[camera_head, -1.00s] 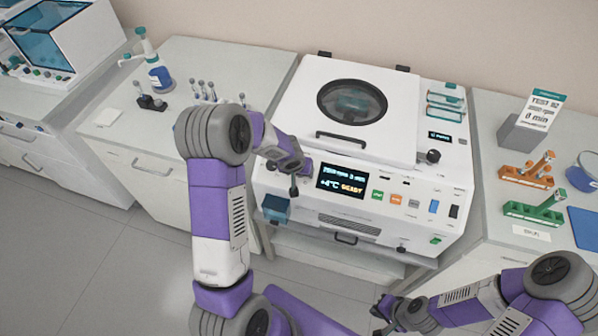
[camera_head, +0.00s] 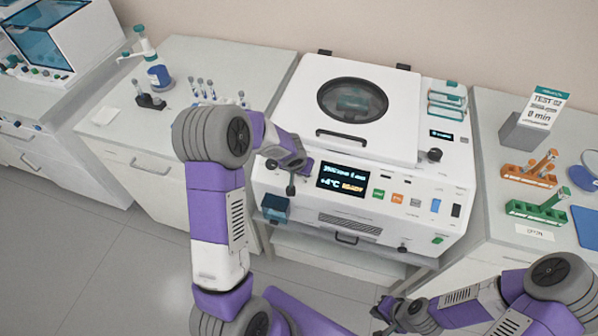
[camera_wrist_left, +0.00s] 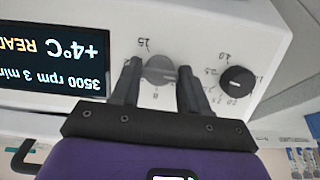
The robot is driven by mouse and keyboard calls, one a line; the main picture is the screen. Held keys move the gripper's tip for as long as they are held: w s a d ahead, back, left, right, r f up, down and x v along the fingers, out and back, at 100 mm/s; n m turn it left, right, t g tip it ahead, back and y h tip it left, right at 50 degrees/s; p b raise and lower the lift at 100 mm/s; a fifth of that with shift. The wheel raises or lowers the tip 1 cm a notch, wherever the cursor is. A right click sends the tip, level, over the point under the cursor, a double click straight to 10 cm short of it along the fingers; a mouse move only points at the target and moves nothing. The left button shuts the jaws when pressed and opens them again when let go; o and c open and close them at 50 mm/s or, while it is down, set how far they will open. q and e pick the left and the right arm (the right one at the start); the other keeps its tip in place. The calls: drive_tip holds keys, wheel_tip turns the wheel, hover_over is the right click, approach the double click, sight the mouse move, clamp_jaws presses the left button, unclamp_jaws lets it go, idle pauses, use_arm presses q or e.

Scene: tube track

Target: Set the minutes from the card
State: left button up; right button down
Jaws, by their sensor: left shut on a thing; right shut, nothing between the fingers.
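The card (camera_head: 543,107) stands in a grey holder at the right; it reads "TEST 02" and a minutes figure that looks like 8. The white centrifuge-like machine (camera_head: 300,120) has a dark display (camera_head: 343,180). In the left wrist view, upside down, the display (camera_wrist_left: 50,62) reads 3500 rpm, 3 min and +4°C. My left gripper (camera_wrist_left: 160,75) is shut around a grey dial (camera_wrist_left: 160,69) with a printed scale including 15 and 8. The left gripper also shows at the front panel (camera_head: 291,186). My right gripper (camera_head: 383,318) is shut and empty, low in front of the machine.
A black dial (camera_wrist_left: 237,81) sits beside the grey one. Coloured buttons (camera_head: 397,198) line the panel right of the display. Orange (camera_head: 527,177) and green (camera_head: 537,211) tube racks stand on the right bench.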

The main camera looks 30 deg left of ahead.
use_arm(q)
drive_tip(key=m+b, duration=0.3)
drive_tip(key=m+y+b, duration=0.1)
drive_tip(key=m+b, duration=0.1)
drive_tip(key=shift+d+f, duration=0.1)
drive_tip(key=shift+f, duration=0.15)
drive_tip(key=m+b, duration=0.3)
drive_tip(key=shift+m+y, duration=0.3)
drive_tip(key=shift+y, duration=0.1)
drive_tip(key=m+t+b, duration=0.1)
drive_tip(key=m+b, duration=0.2)
drive_tip(key=m, duration=0.1)
drive_tip(key=shift+y, duration=0.4)
drive_tip(key=shift+s+r+m+b, duration=0.1)
drive_tip(key=shift+m+b, duration=0.95)
drive_tip(key=shift+m, duration=0.95)
drive_tip(key=shift+t, duration=0.3)
drive_tip(key=o, duration=1.1)
drive_tip(key=shift+c, duration=0.2)
